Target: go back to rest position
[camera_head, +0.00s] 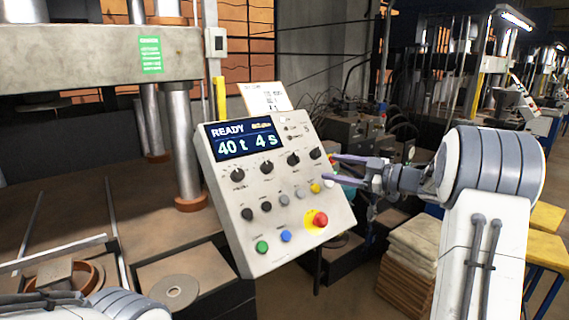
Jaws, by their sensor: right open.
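My right gripper (345,170) is open and empty. Its two fingers point left at the right edge of the control panel (272,232); I cannot tell whether they touch it. The panel is tilted and its screen (243,138) reads "READY 40 t 4 s". It has black knobs, a red button (320,219), a green button (262,247) and a blue button (285,236). Part of my left arm (110,305) shows at the bottom left; its gripper cannot be made out.
A press with a thick upper plate (90,55) and steel columns (183,140) stands at the left. A flat disc (174,290) lies in a tray in front of it. Stacked sacks or boards (408,270) and a yellow-topped table (535,255) stand at the right.

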